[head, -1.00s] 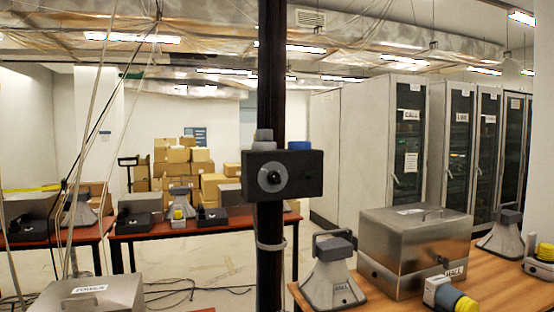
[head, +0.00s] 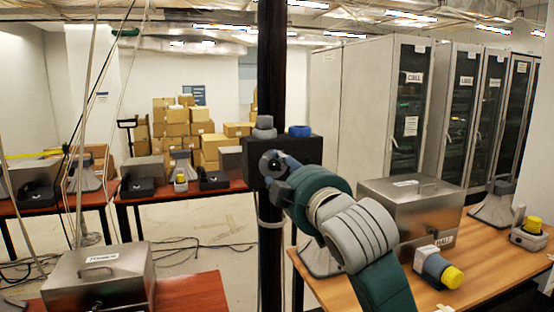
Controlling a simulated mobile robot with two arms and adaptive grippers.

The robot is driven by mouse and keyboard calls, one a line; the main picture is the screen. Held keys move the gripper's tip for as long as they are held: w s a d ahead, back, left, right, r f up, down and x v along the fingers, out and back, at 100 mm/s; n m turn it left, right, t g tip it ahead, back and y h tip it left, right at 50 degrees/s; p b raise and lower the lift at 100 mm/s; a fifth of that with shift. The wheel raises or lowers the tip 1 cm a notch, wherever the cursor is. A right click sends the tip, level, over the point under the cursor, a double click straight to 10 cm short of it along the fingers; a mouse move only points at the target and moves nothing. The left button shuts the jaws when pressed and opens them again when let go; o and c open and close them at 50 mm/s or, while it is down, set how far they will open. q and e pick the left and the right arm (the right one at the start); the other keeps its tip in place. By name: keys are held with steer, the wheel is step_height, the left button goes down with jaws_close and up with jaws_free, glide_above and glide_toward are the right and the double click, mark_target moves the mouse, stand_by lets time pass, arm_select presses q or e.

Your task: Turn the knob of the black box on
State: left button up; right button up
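The black box (head: 312,150) is fixed to the dark vertical post in the middle of the head view. A grey and a blue round piece sit on its top. My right arm comes up from the bottom right, and my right gripper (head: 273,165) is at the left part of the box's front face, where the knob sits. The gripper and wrist cover the knob, so its position is hidden. I cannot tell whether the fingers touch the knob or how far they are closed. My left gripper is not in view.
A wooden table (head: 490,262) at right holds a metal case (head: 412,205), a grey phone horn and a yellow-capped device (head: 438,268). Another metal case (head: 100,275) stands at lower left. Cables hang at left. Stacked cartons (head: 185,130) stand behind.

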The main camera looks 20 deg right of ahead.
mark_target(275, 165)
steer(key=shift+w+a+p, duration=0.1)
steer(key=shift+w+p, duration=0.45)
steer(key=shift+w, duration=1.3)
jaws_close()
